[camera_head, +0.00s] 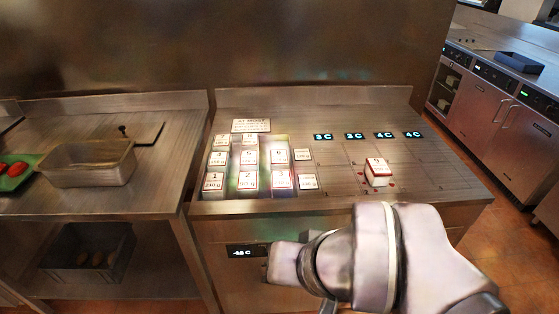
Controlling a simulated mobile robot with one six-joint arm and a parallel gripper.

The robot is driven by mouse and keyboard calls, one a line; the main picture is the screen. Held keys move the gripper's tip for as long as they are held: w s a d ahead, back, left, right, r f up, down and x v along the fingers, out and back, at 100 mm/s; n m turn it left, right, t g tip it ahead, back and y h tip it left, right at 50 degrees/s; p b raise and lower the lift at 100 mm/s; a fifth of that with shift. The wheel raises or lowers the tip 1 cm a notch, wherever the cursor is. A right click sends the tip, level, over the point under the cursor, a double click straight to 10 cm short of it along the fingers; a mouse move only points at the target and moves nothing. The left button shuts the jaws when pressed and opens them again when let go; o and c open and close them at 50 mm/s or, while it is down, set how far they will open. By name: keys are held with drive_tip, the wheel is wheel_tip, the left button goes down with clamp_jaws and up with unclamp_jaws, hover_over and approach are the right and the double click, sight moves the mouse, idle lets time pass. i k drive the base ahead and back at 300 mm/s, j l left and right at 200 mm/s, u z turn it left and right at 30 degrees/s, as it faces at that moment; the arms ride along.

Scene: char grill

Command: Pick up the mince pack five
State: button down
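Several small white mince packs with red-edged labels stand in rows on the left half of the steel counter (345,153). Their printed numbers are too small to read surely, so I cannot tell which is pack five. One white pack (377,172) stands apart on the right half of the counter, with small red marks around its base. My arm crosses the lower middle of the view, in front of the counter's front face. No gripper fingers can be made out, and nothing held shows.
A sign (251,126) stands behind the rows. Small lit temperature displays (354,135) line the counter's back right. A metal pan (88,163) and a green tray (17,174) with red items sit on the left counter. The counter around the lone pack is mostly clear.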

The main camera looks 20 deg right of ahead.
sight(249, 160)
drive_tip(key=i, duration=0.6)
drive_tip(key=i+j+z, duration=0.1)
drive_tip(key=i, duration=0.45)
